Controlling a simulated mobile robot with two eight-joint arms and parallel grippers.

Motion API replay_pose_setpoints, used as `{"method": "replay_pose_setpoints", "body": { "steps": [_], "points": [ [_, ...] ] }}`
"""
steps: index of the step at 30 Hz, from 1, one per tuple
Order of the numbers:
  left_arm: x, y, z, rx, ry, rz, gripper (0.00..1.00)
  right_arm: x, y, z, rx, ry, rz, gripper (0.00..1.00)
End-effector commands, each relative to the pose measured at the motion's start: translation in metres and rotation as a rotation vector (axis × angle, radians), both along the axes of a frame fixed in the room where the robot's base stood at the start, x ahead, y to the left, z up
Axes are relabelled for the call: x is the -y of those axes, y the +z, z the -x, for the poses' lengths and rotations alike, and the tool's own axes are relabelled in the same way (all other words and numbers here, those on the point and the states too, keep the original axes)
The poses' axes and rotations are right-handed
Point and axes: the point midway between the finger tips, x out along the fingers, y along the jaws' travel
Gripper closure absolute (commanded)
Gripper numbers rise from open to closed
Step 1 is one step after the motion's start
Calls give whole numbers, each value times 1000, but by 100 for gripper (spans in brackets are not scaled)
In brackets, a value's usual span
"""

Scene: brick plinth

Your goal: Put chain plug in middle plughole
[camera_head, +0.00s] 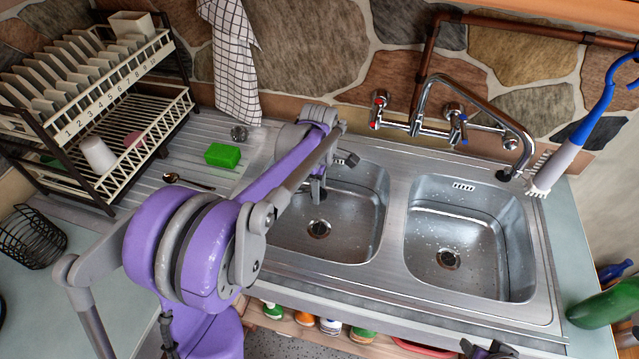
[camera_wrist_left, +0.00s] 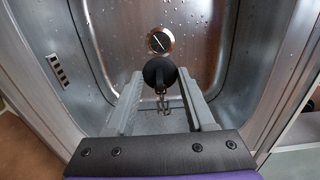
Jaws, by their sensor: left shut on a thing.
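My left gripper (camera_head: 318,192) reaches over the left of the two sink basins in the head view. In the left wrist view its fingers (camera_wrist_left: 162,105) are shut on a round black plug (camera_wrist_left: 160,71), with a short metal chain (camera_wrist_left: 161,100) hanging from it. The plug is held in the air, apart from the basin floor. A plughole (camera_wrist_left: 160,40) shows just beyond it in the wrist view. In the head view the left basin's plughole (camera_head: 319,228) is below the gripper, and the right basin has its own plughole (camera_head: 447,259). Dark parts at the bottom edge may be my right gripper.
The mixer tap (camera_head: 440,120) stands behind the basins. A blue-and-white brush (camera_head: 566,155) is at the right. A dish rack (camera_head: 100,100), a green sponge (camera_head: 222,155) and a spoon (camera_head: 188,181) are on the left. A green bottle (camera_head: 605,303) is at the right.

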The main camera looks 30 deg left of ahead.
Motion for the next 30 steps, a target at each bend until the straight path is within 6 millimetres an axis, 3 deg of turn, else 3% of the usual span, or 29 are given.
{"method": "replay_pose_setpoints", "body": {
  "steps": [1,30],
  "points": [
    [0,-11,1,-3,0,1,100,0,-8,3,-6,0,0,50],
    [0,-126,0,-1,0,0,100,0,-84,23,-44,0,0,50]
  ]
}}
